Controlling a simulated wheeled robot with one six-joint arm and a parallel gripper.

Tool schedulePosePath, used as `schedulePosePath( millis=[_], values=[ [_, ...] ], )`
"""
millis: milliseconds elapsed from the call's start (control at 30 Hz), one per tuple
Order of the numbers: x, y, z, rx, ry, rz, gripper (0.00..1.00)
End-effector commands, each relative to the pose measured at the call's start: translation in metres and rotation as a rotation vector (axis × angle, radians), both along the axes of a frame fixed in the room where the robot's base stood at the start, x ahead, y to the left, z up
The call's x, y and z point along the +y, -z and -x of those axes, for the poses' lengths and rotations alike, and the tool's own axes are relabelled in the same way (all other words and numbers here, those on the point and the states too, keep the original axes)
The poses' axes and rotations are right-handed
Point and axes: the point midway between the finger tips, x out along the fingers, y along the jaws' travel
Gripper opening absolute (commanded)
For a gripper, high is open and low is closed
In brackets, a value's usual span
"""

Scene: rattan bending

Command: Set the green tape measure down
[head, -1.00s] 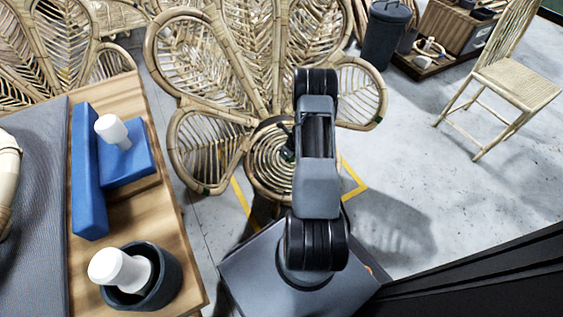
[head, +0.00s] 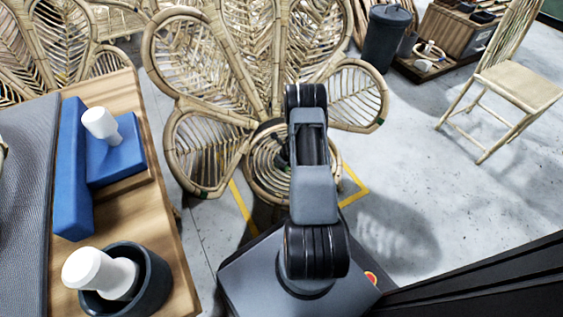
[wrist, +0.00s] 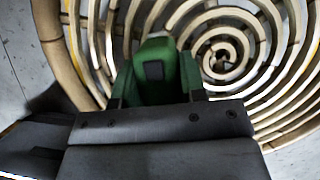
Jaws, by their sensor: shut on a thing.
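The green tape measure (wrist: 152,58) is held between the fingers of my gripper (wrist: 156,84) in the wrist view, over or beside the spiral rattan seat (wrist: 262,62). I cannot tell whether it touches the seat. In the head view, the round seat (head: 262,178) of the rattan peacock chair lies beyond my arm. My arm covers much of the seat there, and the tape measure cannot be made out.
A wooden bench (head: 150,235) at left carries a blue block (head: 72,180), a white-handled tool (head: 100,123) and a dark bowl (head: 155,285). A dark bin (head: 385,40) and a rattan chair (head: 515,85) stand at the back right. The floor (head: 450,190) at right is clear.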

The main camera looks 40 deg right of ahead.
Motion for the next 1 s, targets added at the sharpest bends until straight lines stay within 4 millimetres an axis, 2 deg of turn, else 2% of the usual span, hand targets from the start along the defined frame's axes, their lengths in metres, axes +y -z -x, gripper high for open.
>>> schedulePosePath(
  millis=[133, 167, 400, 733, 867, 1000],
  values=[
    [0.0, 0.005, 0.0, -0.001, 0.0, 0.0, 0.07],
    [0.0, 0.003, 0.0, 0.0, 0.0, 0.0, 0.41],
    [0.0, 0.003, 0.0, 0.0, 0.0, 0.0, 0.64],
    [0.0, -0.003, 0.0, 0.0, 0.0, 0.0, 0.64],
    [-0.002, -0.021, 0.007, -0.001, 0.0, 0.001, 0.64],
    [-0.005, -0.049, 0.017, -0.001, 0.002, 0.001, 0.64]
  ],
)
